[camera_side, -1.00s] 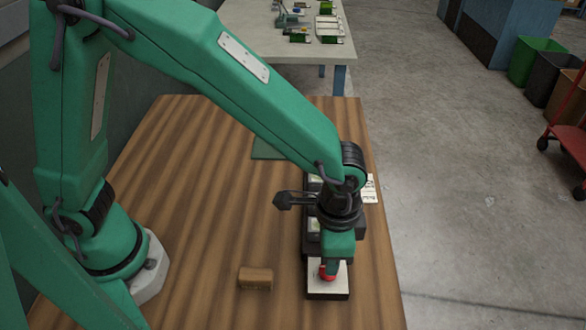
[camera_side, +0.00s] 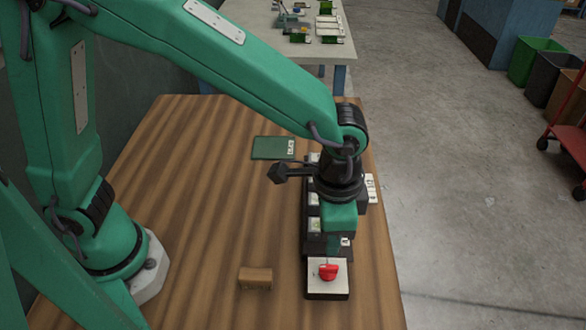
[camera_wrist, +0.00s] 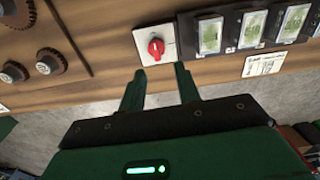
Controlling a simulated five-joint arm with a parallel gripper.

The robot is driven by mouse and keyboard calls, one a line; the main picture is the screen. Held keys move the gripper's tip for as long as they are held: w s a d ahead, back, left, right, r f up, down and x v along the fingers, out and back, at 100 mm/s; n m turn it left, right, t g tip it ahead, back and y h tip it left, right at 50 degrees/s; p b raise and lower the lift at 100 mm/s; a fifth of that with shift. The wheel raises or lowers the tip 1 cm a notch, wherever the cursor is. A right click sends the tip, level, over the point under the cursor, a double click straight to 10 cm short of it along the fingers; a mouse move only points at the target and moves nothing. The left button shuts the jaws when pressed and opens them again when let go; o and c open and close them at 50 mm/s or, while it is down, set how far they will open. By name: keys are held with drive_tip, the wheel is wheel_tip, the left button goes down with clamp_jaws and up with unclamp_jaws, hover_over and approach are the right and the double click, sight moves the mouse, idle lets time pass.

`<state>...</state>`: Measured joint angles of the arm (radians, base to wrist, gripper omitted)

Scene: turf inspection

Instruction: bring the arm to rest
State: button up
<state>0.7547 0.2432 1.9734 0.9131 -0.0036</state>
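My gripper (camera_side: 335,243) hangs above the dark panel, up and behind the red knob in the side view. In the wrist view my gripper (camera_wrist: 159,71) shows two green fingers spread apart with nothing between them. The red knob (camera_side: 329,271) sits on a white-faced switch box at the near end of the panel row. It also shows in the wrist view (camera_wrist: 156,47), just beyond the fingertips and apart from them.
Panel modules with pale windows (camera_wrist: 252,27) line up beside the switch box. A wooden block (camera_side: 255,278) and a green card (camera_side: 273,148) lie on the wooden table (camera_side: 200,220). A paper label (camera_wrist: 263,64) lies by the modules. Black knobs (camera_wrist: 50,65) show at the wrist view's left.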

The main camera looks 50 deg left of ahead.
drive_tip(key=s+a+r+n+t, duration=0.1)
drive_tip(key=s+a+r+n, duration=0.1)
drive_tip(key=a, duration=0.7)
drive_tip(key=s+a+r+n+t, duration=0.2)
drive_tip(key=a+r, duration=0.4)
drive_tip(key=a, duration=0.3)
drive_tip(key=s+a+r+n+t, duration=0.2)
drive_tip(key=s+a+r+n, duration=0.1)
drive_tip(key=a, duration=0.6)
drive_tip(key=shift+a+r+n, duration=0.25)
drive_tip(key=shift+r+n, duration=0.15)
drive_tip(key=shift+n, duration=0.4)
